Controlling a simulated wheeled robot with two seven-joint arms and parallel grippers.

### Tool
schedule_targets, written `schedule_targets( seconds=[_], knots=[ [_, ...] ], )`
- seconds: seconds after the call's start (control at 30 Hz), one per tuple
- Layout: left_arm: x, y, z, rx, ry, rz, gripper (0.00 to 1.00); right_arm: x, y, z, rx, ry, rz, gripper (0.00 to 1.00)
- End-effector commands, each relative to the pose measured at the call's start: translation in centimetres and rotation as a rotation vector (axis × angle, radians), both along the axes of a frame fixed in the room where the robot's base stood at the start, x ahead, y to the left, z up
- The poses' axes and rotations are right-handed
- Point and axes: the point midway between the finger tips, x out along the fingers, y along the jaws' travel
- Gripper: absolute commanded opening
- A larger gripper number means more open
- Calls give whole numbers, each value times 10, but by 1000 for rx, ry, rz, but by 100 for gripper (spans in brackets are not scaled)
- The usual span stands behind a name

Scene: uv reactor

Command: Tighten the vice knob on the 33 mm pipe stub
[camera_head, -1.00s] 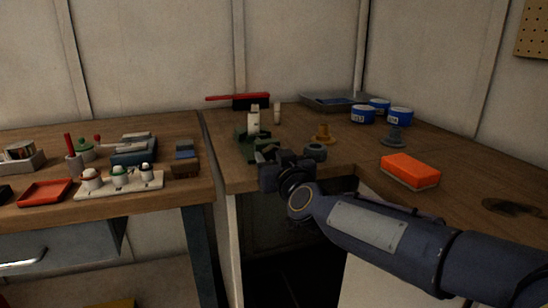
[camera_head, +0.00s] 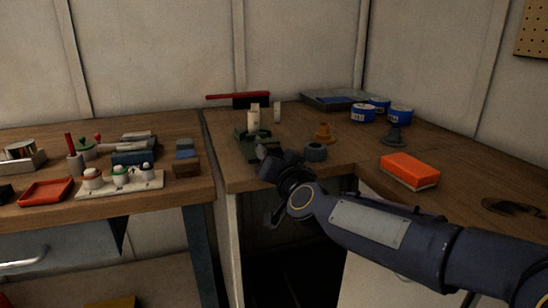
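The dark green vice (camera_head: 260,147) stands near the front edge of the wooden bench, in the middle of the view. A pale cylinder (camera_head: 253,118) stands upright at it and looks like the pipe stub; its size cannot be read. My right gripper (camera_head: 268,162) is at the front of the vice, at the bench edge. It overlaps the vice's near side, so contact with the knob cannot be judged. The knob cannot be told apart clearly from the dark gripper parts. The fingers are too small and dark to show their opening. My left gripper is out of view.
A dark ring (camera_head: 315,152) lies right of the gripper. An orange-yellow fitting (camera_head: 324,133), a grey fitting (camera_head: 395,136), an orange block (camera_head: 410,170) and blue cans (camera_head: 362,113) stand farther right. A red-handled tool (camera_head: 240,98) lies behind. The left bench holds an orange tray (camera_head: 46,191).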

Motion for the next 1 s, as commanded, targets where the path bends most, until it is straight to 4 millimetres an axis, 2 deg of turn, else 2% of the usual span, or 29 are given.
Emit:
schedule_targets(
  seconds=[0.37,0.4,0.53,1.0],
  knots=[
    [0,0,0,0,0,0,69,0,1,-1,3,4,1,24],
    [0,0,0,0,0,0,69,0,1,-1,3,4,1,51],
    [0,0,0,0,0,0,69,0,0,-1,3,4,1,68],
    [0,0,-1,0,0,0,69,1,-3,-4,1,9,-4,69]
  ],
)
